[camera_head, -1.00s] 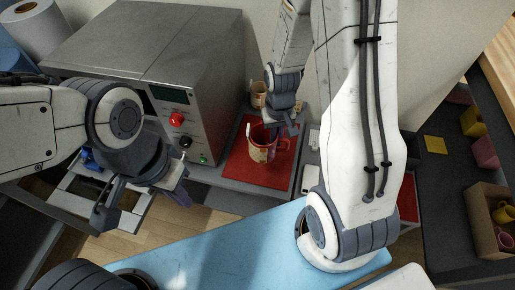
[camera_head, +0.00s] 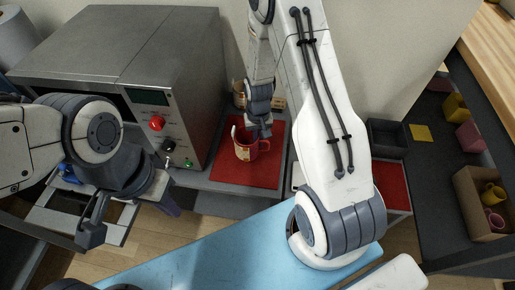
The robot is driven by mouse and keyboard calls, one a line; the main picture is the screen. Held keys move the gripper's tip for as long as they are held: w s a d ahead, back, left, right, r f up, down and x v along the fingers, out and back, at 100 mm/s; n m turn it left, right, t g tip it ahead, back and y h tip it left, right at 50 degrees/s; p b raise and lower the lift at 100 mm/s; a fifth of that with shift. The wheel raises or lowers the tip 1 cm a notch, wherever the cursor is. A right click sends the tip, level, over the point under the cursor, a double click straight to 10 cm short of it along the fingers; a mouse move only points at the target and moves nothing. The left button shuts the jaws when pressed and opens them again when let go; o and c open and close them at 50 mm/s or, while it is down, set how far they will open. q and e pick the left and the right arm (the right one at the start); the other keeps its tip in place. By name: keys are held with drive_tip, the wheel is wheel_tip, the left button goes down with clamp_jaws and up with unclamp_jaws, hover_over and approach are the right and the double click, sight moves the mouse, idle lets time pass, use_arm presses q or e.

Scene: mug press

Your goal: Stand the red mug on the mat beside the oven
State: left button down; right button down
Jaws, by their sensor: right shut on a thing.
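The red mug (camera_head: 245,148), with a pale patch on its side and its handle to the right, is over the red mat (camera_head: 266,176) beside the grey oven (camera_head: 130,60). It looks upright; whether its base touches the mat I cannot tell. My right gripper (camera_head: 257,133) comes down from above and is shut on the mug at its rim, its fingers partly hidden. My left gripper (camera_head: 128,212) is open and empty at the lower left, in front of the oven and away from the mug.
A tan mug (camera_head: 240,92) stands behind the mat near the wall. On the right, a cardboard box (camera_head: 482,205) holds mugs, with a black tray (camera_head: 387,136) nearby. The front part of the mat is clear.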

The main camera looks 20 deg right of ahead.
sight(258, 148)
drive_tip(key=shift+w+f+b, duration=0.1)
drive_tip(key=shift+f+b, duration=0.5)
drive_tip(key=shift+f, duration=1.4)
drive_tip(key=shift+f, duration=0.1)
drive_tip(key=c, duration=1)
unclamp_jaws()
